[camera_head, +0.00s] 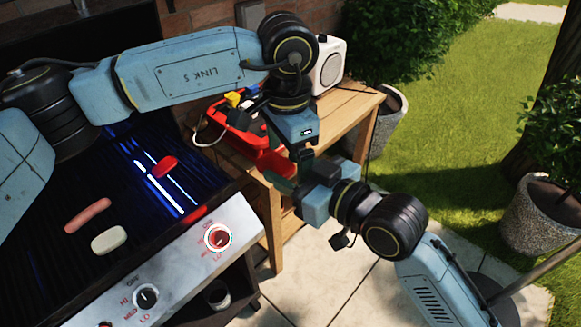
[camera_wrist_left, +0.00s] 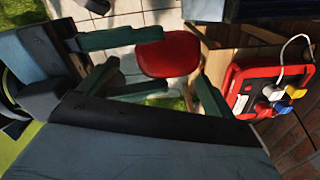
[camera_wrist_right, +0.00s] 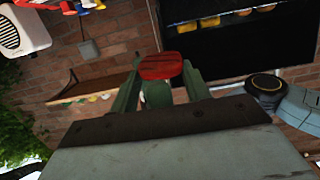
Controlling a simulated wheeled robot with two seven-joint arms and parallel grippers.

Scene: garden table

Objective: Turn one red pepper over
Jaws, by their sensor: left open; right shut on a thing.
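A red pepper (camera_wrist_left: 168,55) is held between the fingers of my right gripper (camera_wrist_left: 130,65); it also shows at the fingertips in the right wrist view (camera_wrist_right: 160,66). Another red pepper (camera_head: 163,166) lies on the grill (camera_head: 60,270), and a red piece (camera_head: 195,214) lies at the grill's front edge.
A sausage (camera_head: 88,215) and a pale oval piece (camera_head: 108,239) lie on the grill. Paving is clear below the right arm.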

